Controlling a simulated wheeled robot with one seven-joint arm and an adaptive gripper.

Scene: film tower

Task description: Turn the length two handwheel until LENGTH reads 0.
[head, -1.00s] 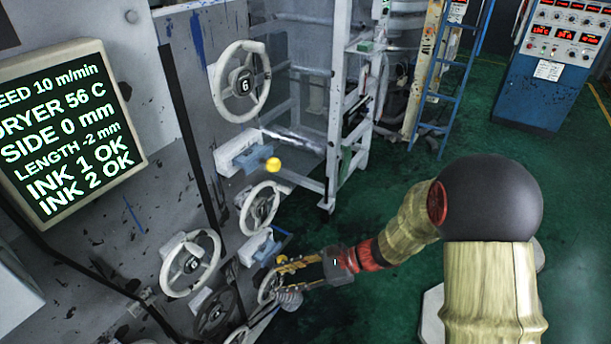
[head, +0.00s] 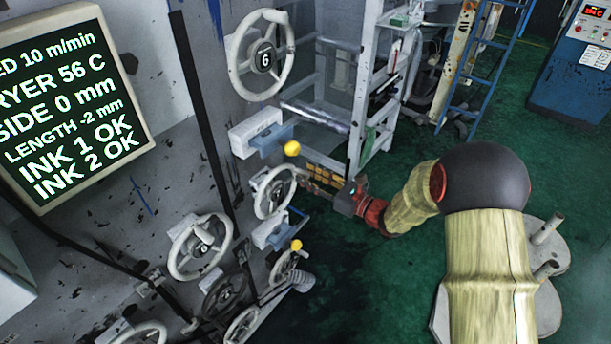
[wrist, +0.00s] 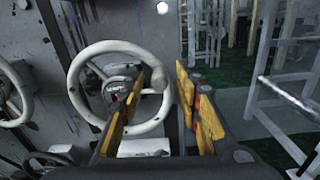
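The LENGTH line on the display (head: 62,131) reads -2 mm in the head view. A white handwheel (head: 259,196) stands on the machine face beside my gripper (head: 312,178); its number is not legible, so I cannot tell whether it is length two.
A wheel marked 6 (head: 237,50) is above, and other wheels (head: 174,257) are lower down. A blue-and-white block with a yellow ball (head: 292,148) sits just above my gripper. A white frame (head: 362,90) stands behind it.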

